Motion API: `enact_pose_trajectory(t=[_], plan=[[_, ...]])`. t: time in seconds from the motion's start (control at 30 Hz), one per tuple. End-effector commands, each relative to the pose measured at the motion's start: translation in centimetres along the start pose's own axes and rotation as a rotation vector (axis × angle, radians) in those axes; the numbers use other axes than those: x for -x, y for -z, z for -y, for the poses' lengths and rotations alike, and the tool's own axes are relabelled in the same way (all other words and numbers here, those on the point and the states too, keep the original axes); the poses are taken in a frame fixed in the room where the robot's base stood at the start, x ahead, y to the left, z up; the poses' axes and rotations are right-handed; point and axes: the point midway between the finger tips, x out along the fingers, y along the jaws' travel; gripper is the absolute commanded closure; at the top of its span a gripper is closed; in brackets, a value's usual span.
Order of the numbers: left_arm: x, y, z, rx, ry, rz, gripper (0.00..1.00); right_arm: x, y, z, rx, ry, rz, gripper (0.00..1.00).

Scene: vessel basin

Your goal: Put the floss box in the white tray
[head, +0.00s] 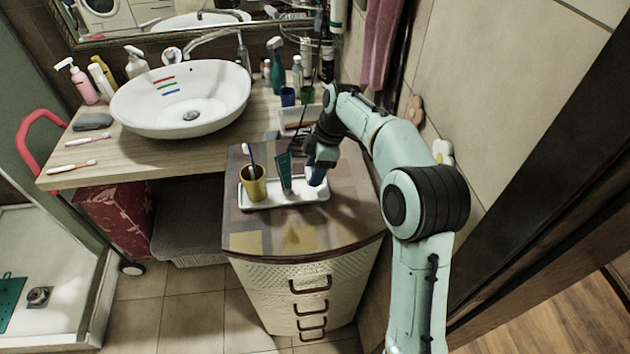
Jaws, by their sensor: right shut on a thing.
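The white tray (270,204) lies on the patchwork top of the drawer cabinet. It holds a gold cup (253,188) with a blue-and-white toothbrush in it, and a dark green tube (285,172) standing upright. My right gripper (317,168) points down over the right end of the tray. It is shut on a small white thing, which looks like the floss box (317,178). The fingers partly hide the box, and I cannot tell whether it touches the tray. My left gripper is not in view.
A second white tray (298,129) sits behind, near the wall. A round white basin (182,101) stands on the wooden counter (150,146) to the left. The tiled wall is close on the right. The cabinet top (285,238) is bare in front of the tray.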

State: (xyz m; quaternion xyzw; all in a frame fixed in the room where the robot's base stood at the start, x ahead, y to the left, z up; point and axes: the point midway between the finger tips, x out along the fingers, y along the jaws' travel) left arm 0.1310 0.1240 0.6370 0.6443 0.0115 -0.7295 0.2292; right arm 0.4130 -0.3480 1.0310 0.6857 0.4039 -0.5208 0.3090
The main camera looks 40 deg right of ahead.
Motion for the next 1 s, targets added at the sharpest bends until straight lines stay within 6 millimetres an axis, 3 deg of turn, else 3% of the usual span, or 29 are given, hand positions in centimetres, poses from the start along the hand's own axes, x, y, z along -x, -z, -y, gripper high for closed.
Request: enact_pose_trajectory(t=[0.3, 0.67, 0.7, 0.73, 1.0], plan=[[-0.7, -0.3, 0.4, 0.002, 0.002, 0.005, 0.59, -4.0, -1.1, 0.1, -0.002, 0.003, 0.001, 0.79], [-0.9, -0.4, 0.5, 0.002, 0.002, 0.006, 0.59, -4.3, -1.2, 0.0, -0.002, 0.001, 0.001, 0.79], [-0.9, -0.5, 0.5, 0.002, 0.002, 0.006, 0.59, -4.3, -1.3, 0.0, -0.002, 0.001, 0.001, 0.47], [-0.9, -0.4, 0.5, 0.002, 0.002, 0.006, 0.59, -4.3, -1.2, 0.0, -0.002, 0.0, 0.001, 0.4], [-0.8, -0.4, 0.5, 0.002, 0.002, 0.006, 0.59, -4.2, -1.2, 0.0, -0.001, 0.001, 0.0, 0.4]])
